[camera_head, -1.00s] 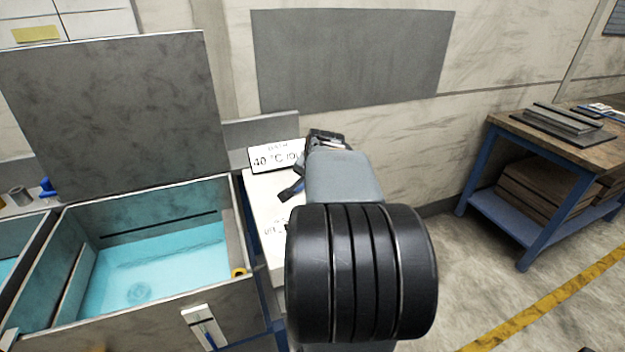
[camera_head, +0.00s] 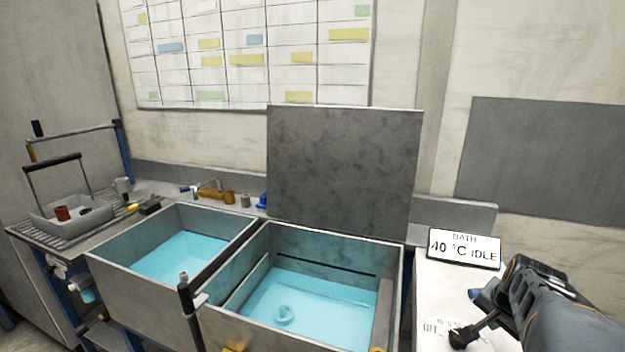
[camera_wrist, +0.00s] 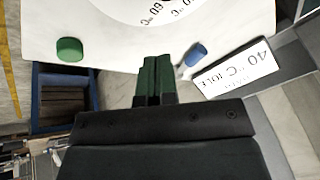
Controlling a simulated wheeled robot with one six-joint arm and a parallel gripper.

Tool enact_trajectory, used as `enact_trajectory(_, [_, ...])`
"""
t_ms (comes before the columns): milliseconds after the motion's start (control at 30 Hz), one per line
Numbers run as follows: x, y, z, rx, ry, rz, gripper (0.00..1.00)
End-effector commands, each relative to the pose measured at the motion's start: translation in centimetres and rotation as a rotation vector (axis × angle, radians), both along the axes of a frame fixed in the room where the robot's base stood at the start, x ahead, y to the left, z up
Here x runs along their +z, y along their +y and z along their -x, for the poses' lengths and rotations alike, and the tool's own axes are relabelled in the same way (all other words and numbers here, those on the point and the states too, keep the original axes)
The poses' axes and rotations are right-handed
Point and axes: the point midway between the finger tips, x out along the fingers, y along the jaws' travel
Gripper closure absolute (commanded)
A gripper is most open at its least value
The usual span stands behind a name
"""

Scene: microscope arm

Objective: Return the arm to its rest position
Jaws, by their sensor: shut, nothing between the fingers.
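My gripper (camera_wrist: 153,65) is shut and empty in the wrist view, its dark green fingers together over the white control panel (camera_wrist: 80,20). In the head view my arm reaches in from the lower right, and my gripper (camera_head: 487,325) is over the panel beside the right-hand bath, partly hidden by my wrist. The panel has a dial with a temperature scale (camera_wrist: 150,8), a green button (camera_wrist: 69,48) and a blue-tipped switch (camera_wrist: 194,56). The bath display (camera_head: 464,248) reads 40 °C IDLE.
Two open basins, a left one (camera_head: 130,283) and a right one (camera_head: 235,328), hold blue liquid. A raised grey lid (camera_head: 343,170) stands behind the right one. A grey tray (camera_head: 85,228) with a handle sits on a rack at far left. A whiteboard (camera_head: 240,85) hangs behind.

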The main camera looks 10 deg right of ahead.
Motion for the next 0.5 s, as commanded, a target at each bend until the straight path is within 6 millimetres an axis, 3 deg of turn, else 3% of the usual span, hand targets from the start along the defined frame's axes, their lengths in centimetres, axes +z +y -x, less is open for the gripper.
enact_trajectory(100, [-0.5, 6.4, 0.7, 0.265, 0.102, 0.019, 1.00])
enact_trajectory(300, [-0.9, 16.6, 2.9, 0.708, 0.211, 0.084, 1.00])
enact_trajectory(500, [-0.4, 22.6, 4.6, 0.960, 0.207, 0.144, 1.00])
